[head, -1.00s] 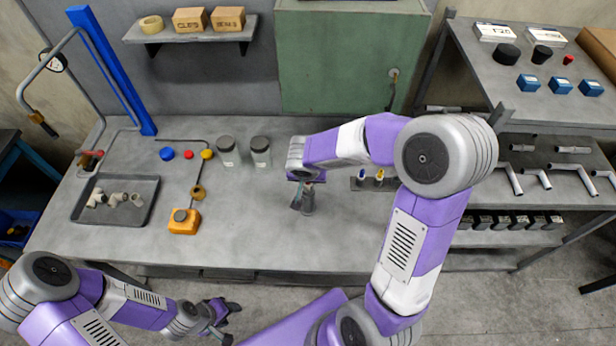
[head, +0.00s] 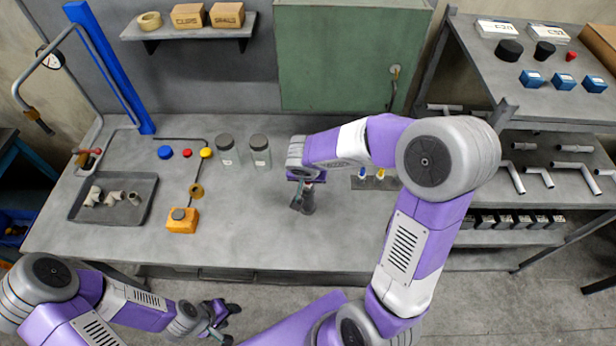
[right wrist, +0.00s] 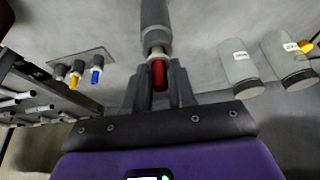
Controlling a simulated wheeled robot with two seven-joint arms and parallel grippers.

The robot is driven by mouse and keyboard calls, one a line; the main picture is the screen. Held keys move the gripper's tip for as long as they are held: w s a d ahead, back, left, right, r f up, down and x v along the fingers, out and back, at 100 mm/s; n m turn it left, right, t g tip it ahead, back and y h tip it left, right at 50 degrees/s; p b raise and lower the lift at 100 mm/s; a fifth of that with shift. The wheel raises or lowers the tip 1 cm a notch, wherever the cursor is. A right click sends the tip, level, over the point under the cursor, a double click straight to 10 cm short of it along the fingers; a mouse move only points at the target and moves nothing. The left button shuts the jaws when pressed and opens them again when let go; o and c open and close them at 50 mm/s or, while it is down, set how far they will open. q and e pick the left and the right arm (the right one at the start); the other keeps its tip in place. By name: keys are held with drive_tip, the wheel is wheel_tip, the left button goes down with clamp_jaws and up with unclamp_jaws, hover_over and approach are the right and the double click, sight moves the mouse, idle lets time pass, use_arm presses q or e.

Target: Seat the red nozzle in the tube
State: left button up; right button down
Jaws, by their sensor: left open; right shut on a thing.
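The red nozzle (right wrist: 158,76) is between the fingers of my right gripper (right wrist: 158,92), which is shut on it, in the right wrist view. The grey tube (right wrist: 155,22) lies straight ahead of it, with a pale ring at its near end. The nozzle lines up with the tube and looks close to or against it; I cannot tell how deep it sits. In the head view my right gripper (head: 302,193) is low over the bench beside the grey tube (head: 309,203), and the nozzle is hidden. My left gripper (head: 229,318) is open and empty, off the bench's front edge.
On the bench (head: 250,228) stand two lidded jars (head: 260,152), a tray of pale fittings (head: 152,208) and an orange box (head: 182,222). A dark holder with blue and yellow-tipped pieces (head: 370,182) is right of my right gripper. The bench front is clear.

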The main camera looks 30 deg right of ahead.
drive_tip(key=shift+f, duration=0.15)
drive_tip(key=c, duration=0.9)
unclamp_jaws()
drive_tip(key=shift+o, duration=0.5)
drive_tip(key=o, duration=0.4)
drive_tip(key=shift+r+p, duration=2.35)
drive_tip(key=shift+r, duration=1.7)
